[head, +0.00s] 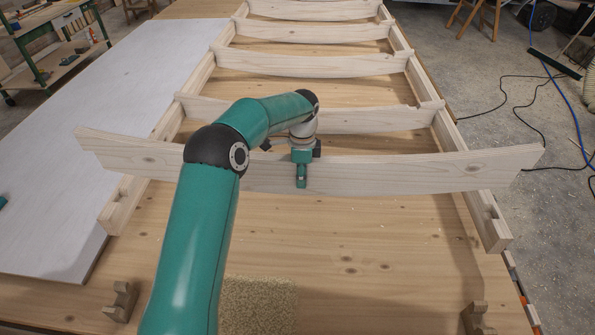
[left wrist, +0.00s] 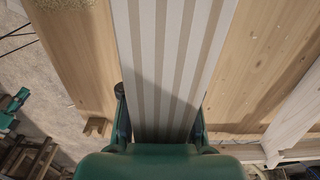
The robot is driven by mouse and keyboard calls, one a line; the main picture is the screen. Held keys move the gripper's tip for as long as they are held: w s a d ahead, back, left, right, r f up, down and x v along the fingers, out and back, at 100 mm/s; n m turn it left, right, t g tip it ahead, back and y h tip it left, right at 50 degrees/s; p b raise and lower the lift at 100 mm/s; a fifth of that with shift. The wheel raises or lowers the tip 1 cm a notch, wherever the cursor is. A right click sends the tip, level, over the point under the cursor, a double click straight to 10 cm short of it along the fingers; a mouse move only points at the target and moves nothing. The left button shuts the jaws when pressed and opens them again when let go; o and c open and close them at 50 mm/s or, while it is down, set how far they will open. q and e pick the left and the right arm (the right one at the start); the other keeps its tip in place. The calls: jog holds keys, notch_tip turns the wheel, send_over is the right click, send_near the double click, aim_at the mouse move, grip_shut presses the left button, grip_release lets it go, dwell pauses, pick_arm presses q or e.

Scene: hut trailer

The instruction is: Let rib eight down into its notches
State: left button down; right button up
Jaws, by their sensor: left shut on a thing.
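Rib eight (head: 400,173), a long pale curved plank, spans the head view crosswise. Its ends reach out past both side rails, and it looks raised above them. My left gripper (head: 302,178) is shut on it near its middle, with one finger showing on the near face. In the left wrist view the rib (left wrist: 170,50) runs between the two fingers (left wrist: 160,125) and looks striped. The left rail (head: 123,208) and right rail (head: 490,215) each show a notch near the near end. The rib hides part of the rails. My right gripper is not in view.
Several ribs, such as this one (head: 310,64), sit across the rails farther back. Wooden blocks (head: 121,302) (head: 477,318) and a speckled pad (head: 258,305) lie on the near table. A white sheet (head: 120,95) covers the left side. Cables lie on the floor at right.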

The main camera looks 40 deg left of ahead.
pick_arm(q)
jog(key=shift+f, duration=0.1)
notch_tip(320, 180, down, 17)
jog(key=b, duration=1.2)
jog(key=shift+b, duration=0.3)
dwell(0.9)
jog(key=shift+f, duration=0.35)
dwell(0.5)
jog(key=shift+f+b, duration=0.6)
jog(key=shift+f, duration=0.1)
jog(key=shift+f+b, duration=1.1)
jog(key=shift+f, duration=0.7)
dwell(1.2)
jog(key=c, duration=0.8)
grip_release()
